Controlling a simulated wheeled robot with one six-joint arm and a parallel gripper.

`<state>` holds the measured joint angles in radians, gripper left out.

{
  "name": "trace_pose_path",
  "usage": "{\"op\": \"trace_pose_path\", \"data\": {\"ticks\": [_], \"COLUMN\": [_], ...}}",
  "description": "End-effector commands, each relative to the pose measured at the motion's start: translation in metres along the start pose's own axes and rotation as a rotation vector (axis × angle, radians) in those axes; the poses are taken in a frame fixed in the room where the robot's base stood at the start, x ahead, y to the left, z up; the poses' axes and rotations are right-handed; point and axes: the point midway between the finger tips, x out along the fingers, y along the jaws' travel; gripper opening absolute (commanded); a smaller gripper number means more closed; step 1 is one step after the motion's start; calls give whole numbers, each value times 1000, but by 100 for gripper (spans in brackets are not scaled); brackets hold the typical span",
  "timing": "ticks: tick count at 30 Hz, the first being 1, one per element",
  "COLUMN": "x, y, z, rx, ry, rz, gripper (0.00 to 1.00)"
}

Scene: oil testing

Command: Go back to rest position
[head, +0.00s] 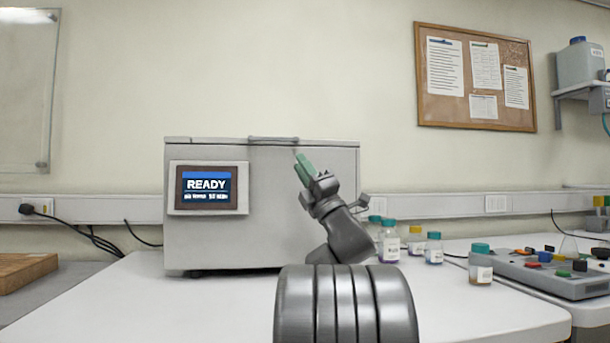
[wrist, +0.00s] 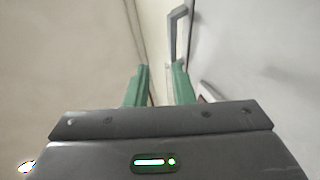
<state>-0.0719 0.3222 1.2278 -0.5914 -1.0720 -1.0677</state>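My gripper (head: 304,165) is raised in front of the grey testing machine (head: 262,235), near the top edge of its front, right of the screen. In the wrist view its two green fingers (wrist: 160,88) stand apart with nothing between them. The machine's lid is down, and a handle (head: 273,139) shows at its top front edge. The handle also shows beyond the fingers in the wrist view (wrist: 176,35). The screen (head: 207,187) reads READY. Whether the fingers touch the machine cannot be told.
Several bottles with coloured caps, among them a teal-capped one (head: 481,264), stand on the white bench right of my arm. A grey control panel (head: 545,268) with coloured knobs lies further right. A wooden board (head: 25,270) is at the far left. The bench front left is clear.

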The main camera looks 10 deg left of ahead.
Motion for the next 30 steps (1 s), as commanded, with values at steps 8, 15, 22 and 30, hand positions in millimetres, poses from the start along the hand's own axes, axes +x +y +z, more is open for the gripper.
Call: {"op": "trace_pose_path", "data": {"ticks": [8, 15, 22, 30], "x": [21, 54, 72, 75], "y": [-2, -4, -5, -5], "z": [0, 0, 0, 0], "rx": [0, 1, 1, 1], "ry": [1, 1, 1, 0], "rz": [-1, -2, -4, -5], "gripper": [22, 22, 22, 22]}}
